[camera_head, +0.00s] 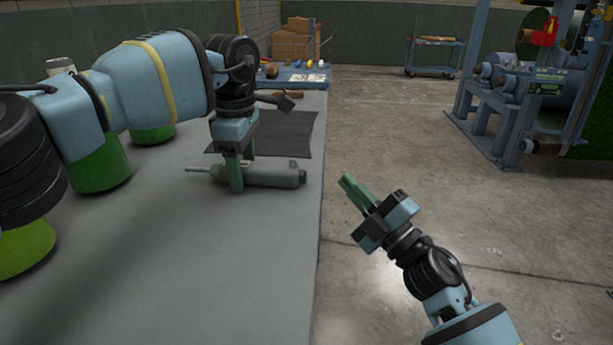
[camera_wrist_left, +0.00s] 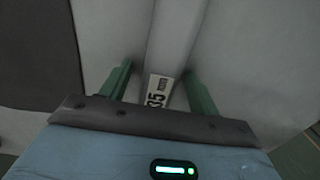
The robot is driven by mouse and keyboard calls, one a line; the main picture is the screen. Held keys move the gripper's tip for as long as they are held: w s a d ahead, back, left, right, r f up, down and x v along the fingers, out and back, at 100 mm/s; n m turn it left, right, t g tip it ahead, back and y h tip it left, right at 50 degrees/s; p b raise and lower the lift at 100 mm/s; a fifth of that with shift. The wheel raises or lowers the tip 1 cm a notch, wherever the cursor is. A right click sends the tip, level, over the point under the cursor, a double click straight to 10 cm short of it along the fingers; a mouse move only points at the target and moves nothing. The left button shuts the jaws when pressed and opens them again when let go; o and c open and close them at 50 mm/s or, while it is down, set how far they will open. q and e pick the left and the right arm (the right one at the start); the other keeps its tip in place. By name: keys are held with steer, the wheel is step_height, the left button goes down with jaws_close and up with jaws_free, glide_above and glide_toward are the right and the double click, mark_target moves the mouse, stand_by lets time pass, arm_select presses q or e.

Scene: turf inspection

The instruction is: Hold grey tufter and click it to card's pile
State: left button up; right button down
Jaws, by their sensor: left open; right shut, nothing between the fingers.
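The grey tufter (camera_head: 278,175) lies on its side on the grey table, its thin tip pointing left. My left gripper (camera_head: 238,180) is lowered over its body, with the fingers straddling it. My right gripper (camera_head: 356,192) is shut and empty, over the floor beside the table's right edge. I cannot tell for sure which thing is the card; a dark flat piece (camera_head: 290,130) lies just behind the tufter.
Green cylinders (camera_head: 100,165) stand at the left, partly behind my left arm. A blue tray (camera_head: 295,75) with small items and a white sheet lies at the table's far end. A dark-headed tool (camera_head: 287,101) lies near the dark piece. The near table is clear.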

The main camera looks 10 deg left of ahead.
arm_select(q)
steer(key=shift+r, duration=3.75)
steer(key=shift+f, duration=0.1)
